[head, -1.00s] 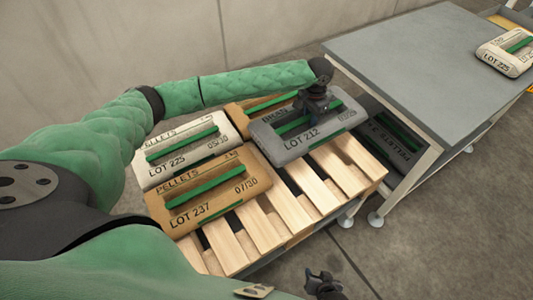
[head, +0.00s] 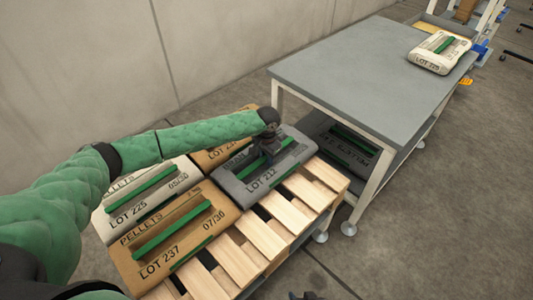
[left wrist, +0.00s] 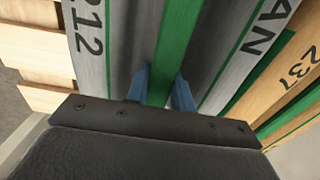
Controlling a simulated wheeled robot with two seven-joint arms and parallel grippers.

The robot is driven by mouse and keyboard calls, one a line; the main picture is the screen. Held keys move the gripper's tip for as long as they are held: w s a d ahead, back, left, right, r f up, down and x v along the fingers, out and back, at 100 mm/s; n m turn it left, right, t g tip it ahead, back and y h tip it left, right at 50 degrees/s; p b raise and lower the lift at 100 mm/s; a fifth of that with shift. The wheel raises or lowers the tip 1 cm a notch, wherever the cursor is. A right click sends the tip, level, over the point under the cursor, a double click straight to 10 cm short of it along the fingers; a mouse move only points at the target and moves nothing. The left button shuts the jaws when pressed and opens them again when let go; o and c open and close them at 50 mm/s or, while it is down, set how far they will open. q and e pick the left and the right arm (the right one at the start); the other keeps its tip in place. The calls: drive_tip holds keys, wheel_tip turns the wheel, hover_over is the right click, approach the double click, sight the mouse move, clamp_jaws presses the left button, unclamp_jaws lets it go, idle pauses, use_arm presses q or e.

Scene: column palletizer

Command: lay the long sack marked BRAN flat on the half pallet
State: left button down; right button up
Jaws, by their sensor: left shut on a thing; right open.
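The long grey BRAN sack (head: 262,183), marked LOT 212, lies level over the far part of the half pallet (head: 262,236), apparently resting on its slats. Part of its name is hidden by my gripper in the head view. In the left wrist view the sack (left wrist: 112,45) shows the letters "AN" and a green strip between my fingers. My left gripper (head: 266,156) is shut on this green strip from above. My right gripper (head: 306,296) barely shows at the bottom edge of the head view, open and away from the sacks.
A tan PELLETS sack (head: 190,222), a white sack (head: 152,196) and another tan sack (head: 212,157) lie beside the grey one. Bare slats show at the near right. A grey table (head: 375,75) stands right, with a white sack (head: 438,55) on top and a dark sack (head: 340,145) below.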

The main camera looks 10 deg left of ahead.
use_arm(q)
drive_tip(key=shift+w+f, duration=0.1)
drive_tip(key=shift+f, duration=0.25)
use_arm(e)
drive_tip(key=shift+r, duration=0.1)
use_arm(q)
drive_tip(key=c, duration=1.5)
unclamp_jaws()
drive_tip(key=shift+f, duration=0.25)
drive_tip(key=o, duration=0.3)
drive_tip(key=shift+r, duration=0.1)
use_arm(e)
drive_tip(key=shift+w+r, duration=0.1)
drive_tip(key=shift+r, duration=0.1)
use_arm(q)
wheel_tip(320, 180, up, 12)
use_arm(e)
drive_tip(key=shift+f, duration=0.35)
